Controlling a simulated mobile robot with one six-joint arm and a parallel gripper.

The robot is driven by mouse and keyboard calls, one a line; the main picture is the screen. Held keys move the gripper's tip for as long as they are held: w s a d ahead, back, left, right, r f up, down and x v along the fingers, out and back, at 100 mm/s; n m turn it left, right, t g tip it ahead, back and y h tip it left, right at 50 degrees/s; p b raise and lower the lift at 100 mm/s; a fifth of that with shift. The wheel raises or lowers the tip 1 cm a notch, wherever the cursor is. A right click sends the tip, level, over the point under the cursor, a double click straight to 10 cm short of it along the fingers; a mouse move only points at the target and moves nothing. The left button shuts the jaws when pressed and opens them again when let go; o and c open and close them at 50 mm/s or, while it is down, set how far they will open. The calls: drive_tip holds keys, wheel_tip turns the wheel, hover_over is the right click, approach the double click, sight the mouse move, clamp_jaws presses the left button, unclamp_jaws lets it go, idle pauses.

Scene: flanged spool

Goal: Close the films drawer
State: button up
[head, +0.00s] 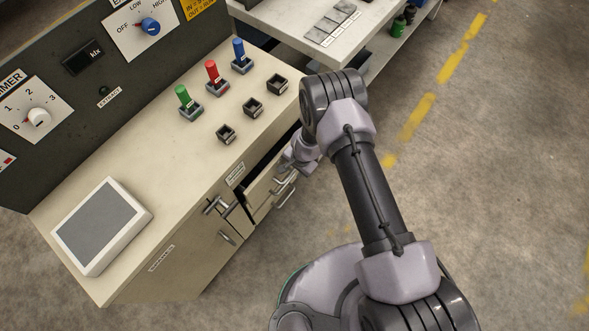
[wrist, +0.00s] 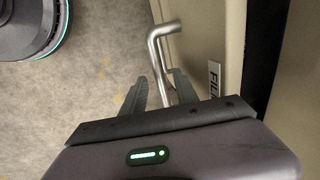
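The films drawer (head: 262,190) is in the front of the beige cabinet and stands partly open, with a dark gap behind its front panel. In the wrist view its label (wrist: 214,78), reading "FIL" in part, is beside a bent metal bar handle (wrist: 155,48). My gripper (head: 299,157) is at the drawer front in the head view, partly hidden by my arm. In the wrist view my gripper's two dark fingers (wrist: 166,82) are on either side of the handle bar, very near it. I cannot tell whether they press on it.
The cabinet top (head: 165,150) holds green (head: 184,97), red (head: 212,72) and blue (head: 239,52) handles and a grey-screened panel (head: 103,226). Another metal handle (head: 218,206) projects from the cabinet front. A white-topped bench (head: 290,22) stands behind. The floor (head: 500,180) at right is clear.

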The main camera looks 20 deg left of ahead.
clamp_jaws()
idle(1.4)
